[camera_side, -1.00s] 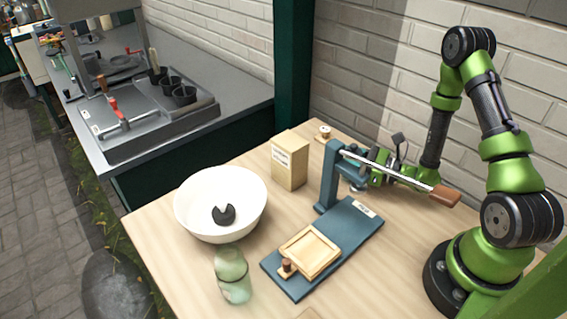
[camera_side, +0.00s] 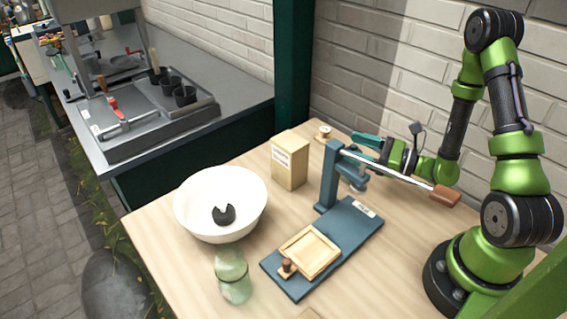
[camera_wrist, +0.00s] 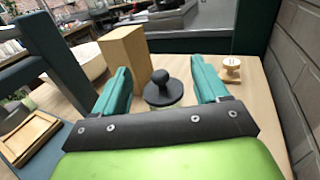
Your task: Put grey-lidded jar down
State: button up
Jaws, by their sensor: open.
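A dark grey disc with a round knob (camera_wrist: 163,94), which looks like the grey lid, shows in the wrist view, in the gap between my fingers. My gripper (camera_wrist: 162,91) has teal fingers spread apart, one on each side of the lid. In the side view my gripper (camera_side: 368,141) is behind the press arm, above the back of the table.
The blue press (camera_side: 329,178), with a long handle, stands in front of my gripper. A tan box (camera_side: 290,160) and a wooden spool (camera_side: 324,132) are nearby. A white bowl (camera_side: 190,208) holding a dark notched piece and a green glass jar (camera_side: 233,278) stand at left.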

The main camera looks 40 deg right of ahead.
jog(key=shift+r, duration=1.7)
